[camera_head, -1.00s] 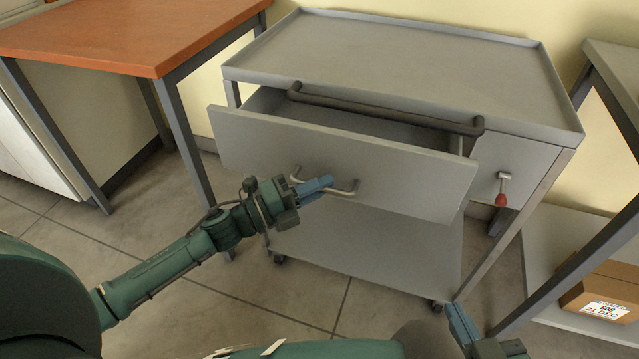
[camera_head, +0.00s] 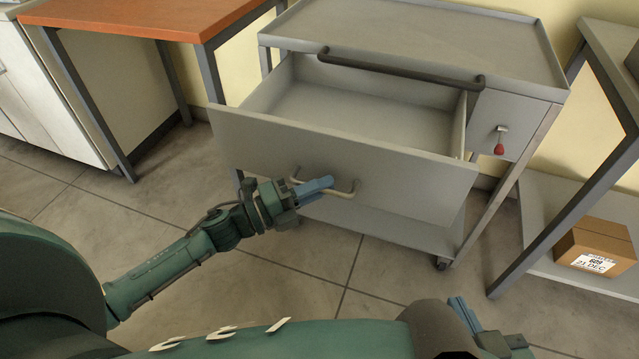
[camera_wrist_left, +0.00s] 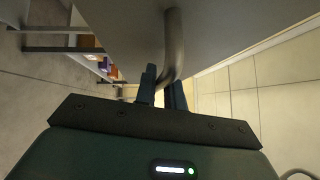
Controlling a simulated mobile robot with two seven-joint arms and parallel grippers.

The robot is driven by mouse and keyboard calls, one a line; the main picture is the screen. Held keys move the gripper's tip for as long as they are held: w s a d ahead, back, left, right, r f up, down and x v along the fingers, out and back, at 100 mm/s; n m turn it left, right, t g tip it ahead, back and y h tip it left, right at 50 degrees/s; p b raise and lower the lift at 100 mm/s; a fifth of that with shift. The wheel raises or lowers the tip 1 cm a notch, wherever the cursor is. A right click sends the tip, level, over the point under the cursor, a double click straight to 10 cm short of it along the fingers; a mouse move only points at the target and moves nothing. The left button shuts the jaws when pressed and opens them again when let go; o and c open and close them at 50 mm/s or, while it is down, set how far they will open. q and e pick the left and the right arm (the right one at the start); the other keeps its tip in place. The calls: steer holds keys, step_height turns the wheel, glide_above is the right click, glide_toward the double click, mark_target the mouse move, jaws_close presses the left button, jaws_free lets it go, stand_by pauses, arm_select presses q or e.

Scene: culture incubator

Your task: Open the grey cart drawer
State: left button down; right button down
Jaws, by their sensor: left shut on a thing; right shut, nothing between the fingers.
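The grey cart (camera_head: 420,45) stands ahead of me with its wide drawer (camera_head: 340,150) pulled well out. The drawer's inside (camera_head: 360,105) shows and looks empty. My left gripper (camera_head: 322,186) is shut on the drawer handle (camera_head: 345,190), at the handle's left part. In the left wrist view the handle bar (camera_wrist_left: 174,45) runs between the fingers (camera_wrist_left: 162,90). My right gripper (camera_head: 462,312) is shut and empty at the bottom of the head view, apart from the cart.
A dark push bar (camera_head: 400,70) crosses above the drawer. A small compartment with a red-tipped key (camera_head: 499,148) is to its right. An orange-topped table (camera_head: 150,15) stands left, a shelf with a cardboard box (camera_head: 595,245) right. Floor in front is clear.

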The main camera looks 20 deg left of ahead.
arm_select(q)
steer(key=c, duration=1.5)
jaws_free()
steer(key=shift+a, duration=0.1)
steer(key=v, duration=1.3)
steer(key=shift+p, duration=0.3)
